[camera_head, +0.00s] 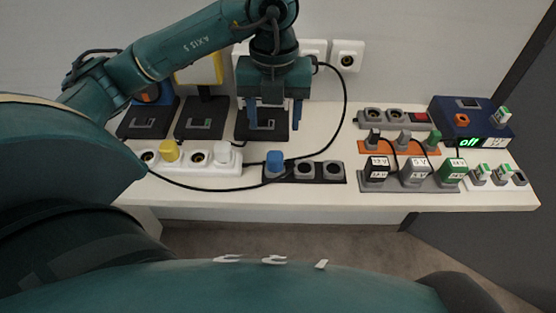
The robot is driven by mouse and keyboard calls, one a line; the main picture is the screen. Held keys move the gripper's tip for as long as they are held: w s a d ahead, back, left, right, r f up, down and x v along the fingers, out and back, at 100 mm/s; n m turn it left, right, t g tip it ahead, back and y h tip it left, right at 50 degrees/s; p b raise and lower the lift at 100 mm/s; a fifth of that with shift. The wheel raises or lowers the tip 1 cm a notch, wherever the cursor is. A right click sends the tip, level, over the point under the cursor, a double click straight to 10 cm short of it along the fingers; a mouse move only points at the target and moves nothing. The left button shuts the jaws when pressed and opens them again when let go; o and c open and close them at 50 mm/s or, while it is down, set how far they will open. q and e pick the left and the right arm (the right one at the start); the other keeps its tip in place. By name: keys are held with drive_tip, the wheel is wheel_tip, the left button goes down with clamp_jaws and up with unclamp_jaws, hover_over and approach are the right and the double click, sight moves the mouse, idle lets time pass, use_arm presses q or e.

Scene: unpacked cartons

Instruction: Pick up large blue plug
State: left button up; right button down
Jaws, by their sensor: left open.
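A blue plug (275,161) stands upright in the left socket of a black power strip (333,172) near the table's front edge. My left gripper (273,126) points down behind the plug, over a black stand (243,132). Its two blue fingers are apart, and I see nothing held between them. The gripper is clear of the plug. A blue and orange item (150,97), partly hidden by my left arm, is at another black stand on the left. My right gripper is not in view.
A white strip (232,174) holds a yellow plug (170,152) and a white plug (223,153). A black cable (335,132) loops around my gripper to the right. Boxy plugs, an orange strip and a blue box (463,127) reading "off" fill the right side.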

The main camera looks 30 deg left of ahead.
sight(275, 154)
use_arm(q)
wheel_tip(275, 154, down, 3)
drive_tip(key=shift+s, duration=0.1)
drive_tip(key=shift+f, duration=0.6)
drive_tip(key=f, duration=0.5)
drive_tip(key=shift+s+d, duration=0.2)
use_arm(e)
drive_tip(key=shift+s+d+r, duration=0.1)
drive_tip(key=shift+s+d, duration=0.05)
use_arm(q)
clamp_jaws()
